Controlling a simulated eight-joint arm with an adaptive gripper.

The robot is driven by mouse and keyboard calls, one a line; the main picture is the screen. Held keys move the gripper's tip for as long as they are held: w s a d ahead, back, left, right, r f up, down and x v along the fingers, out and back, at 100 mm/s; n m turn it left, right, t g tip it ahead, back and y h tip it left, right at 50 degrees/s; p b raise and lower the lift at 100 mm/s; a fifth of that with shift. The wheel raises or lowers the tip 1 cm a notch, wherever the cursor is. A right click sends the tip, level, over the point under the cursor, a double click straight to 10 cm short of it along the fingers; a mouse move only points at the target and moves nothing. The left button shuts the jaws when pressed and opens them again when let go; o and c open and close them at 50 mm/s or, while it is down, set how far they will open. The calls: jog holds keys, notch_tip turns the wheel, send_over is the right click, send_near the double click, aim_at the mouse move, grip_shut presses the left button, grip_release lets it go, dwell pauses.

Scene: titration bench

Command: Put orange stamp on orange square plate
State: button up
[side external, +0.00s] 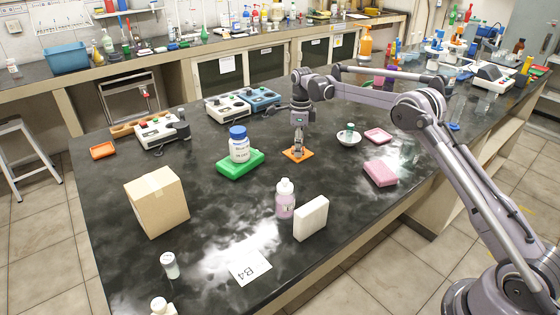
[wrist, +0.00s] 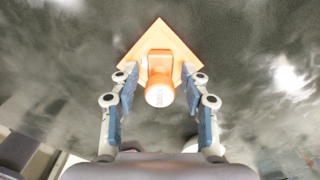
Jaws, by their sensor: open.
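The orange square plate (side external: 297,155) lies on the dark bench near the middle, under my gripper (side external: 298,143). In the wrist view the plate (wrist: 150,38) appears as an orange diamond. The orange stamp (wrist: 160,72), with a pale round top end, appears to stand on the plate, towards its near corner. My gripper (wrist: 159,78) is open, with one finger on each side of the stamp. Small gaps show between the fingers and the stamp. In the side view the stamp is mostly hidden by the fingers.
A green block (side external: 240,164) with a blue-capped bottle (side external: 239,146) stands left of the plate. A white bowl (side external: 349,138) and pink block (side external: 380,173) are to the right. A pink bottle (side external: 285,200), white block (side external: 311,218) and cardboard box (side external: 157,202) stand nearer the front.

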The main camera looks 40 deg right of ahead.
notch_tip(320, 180, up, 11)
jog(key=shift+f, duration=0.2)
jog(key=s+a+r+n+t, duration=0.2)
jog(key=s+a+r+n, duration=0.1)
jog(key=s+r+n, duration=0.35)
jog(key=s+a+r+n+t, duration=0.25)
jog(key=s+r+n, duration=0.25)
jog(key=s+n, duration=0.25)
jog(key=s+a+f+n+t, duration=0.1)
jog(key=s+f+n, duration=0.4)
jog(key=s, duration=0.5)
jog(key=s+a+f+n+t, duration=0.1)
jog(key=s+a+f+n, duration=0.2)
jog(key=s+f+n, duration=0.3)
jog(key=s+n, duration=0.2)
jog(key=s, duration=0.2)
jog(key=shift+s+a+t, duration=0.3)
jog(key=shift+s+t, duration=0.05)
